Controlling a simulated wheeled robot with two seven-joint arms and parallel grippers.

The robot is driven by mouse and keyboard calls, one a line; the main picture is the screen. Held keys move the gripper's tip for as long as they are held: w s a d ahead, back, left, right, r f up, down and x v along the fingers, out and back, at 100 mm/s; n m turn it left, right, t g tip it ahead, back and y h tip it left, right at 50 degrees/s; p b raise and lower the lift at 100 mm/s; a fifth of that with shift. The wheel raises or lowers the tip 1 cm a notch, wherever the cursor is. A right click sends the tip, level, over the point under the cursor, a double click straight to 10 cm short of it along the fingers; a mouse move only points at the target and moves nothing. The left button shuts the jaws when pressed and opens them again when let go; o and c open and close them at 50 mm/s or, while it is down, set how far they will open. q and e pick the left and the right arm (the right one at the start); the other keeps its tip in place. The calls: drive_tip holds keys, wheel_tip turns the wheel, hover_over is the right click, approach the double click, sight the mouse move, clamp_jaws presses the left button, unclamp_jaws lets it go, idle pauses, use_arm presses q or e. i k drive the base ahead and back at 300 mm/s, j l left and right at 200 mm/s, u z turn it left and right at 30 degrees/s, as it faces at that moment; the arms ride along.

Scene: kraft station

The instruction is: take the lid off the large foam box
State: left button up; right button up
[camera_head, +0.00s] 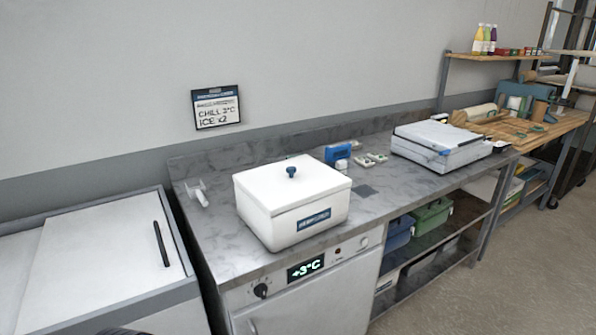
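The large white foam box (293,222) stands on the metal counter, near its front edge, with a blue label on its front. Its white lid (270,188) sits on top, closed over the box, and hides the inside. Neither of my grippers can be made out in the head view. Only a small dark shape shows at the bottom edge on the left, too little to identify.
The metal counter (375,205) holds a small white fitting (199,194) left of the box, a blue device (338,154) behind it, and a white flat-topped case (440,144) farther right. A white chest with a handle (161,243) stands left.

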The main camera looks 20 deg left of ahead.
sight(284, 185)
drive_tip(key=i+u, duration=0.2)
drive_tip(key=u, duration=0.2)
drive_tip(key=i+l+u, duration=0.1)
drive_tip(key=u, duration=0.3)
drive_tip(key=i+l+u, duration=0.15)
drive_tip(key=u, duration=0.25)
drive_tip(key=i, duration=0.1)
